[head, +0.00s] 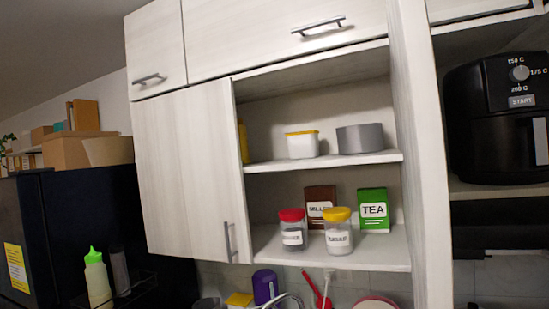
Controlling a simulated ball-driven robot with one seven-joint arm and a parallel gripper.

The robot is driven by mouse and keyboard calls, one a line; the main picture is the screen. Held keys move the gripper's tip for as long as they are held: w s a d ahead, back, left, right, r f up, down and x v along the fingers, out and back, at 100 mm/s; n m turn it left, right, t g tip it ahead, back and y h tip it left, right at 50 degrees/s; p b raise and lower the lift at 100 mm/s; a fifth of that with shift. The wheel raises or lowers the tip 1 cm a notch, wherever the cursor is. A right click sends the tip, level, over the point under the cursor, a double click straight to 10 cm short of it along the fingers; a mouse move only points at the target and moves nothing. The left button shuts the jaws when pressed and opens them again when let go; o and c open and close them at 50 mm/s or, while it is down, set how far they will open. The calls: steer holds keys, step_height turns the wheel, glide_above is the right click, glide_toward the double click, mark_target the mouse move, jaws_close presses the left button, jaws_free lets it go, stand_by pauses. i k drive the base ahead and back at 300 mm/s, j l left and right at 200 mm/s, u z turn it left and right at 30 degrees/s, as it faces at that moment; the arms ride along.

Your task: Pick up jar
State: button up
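Two labelled jars stand upright on the lower open shelf (375,256) of the white cabinet. One jar with a red lid (292,230) has dark contents. The other jar with a yellow lid (338,233) has pale contents and stands just to its right. Their labels are too small to read surely. My gripper is not in view, so whether it is open or shut does not show.
Behind the jars stand a brown box (320,198) and a green TEA box (374,211). The upper shelf holds a white container (302,144) and a grey round one (360,139). A closed cabinet door (185,175) is left; a black appliance (500,125) is right.

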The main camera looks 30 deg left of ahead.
mark_target(339, 239)
steer(key=i+j+u, duration=0.35)
steer(key=i, duration=0.3)
steer(key=i+u, duration=0.35)
steer(key=i, duration=0.25)
steer(key=i+l+u, duration=0.15)
steer(key=i+u, duration=0.2)
steer(key=i, duration=0.3)
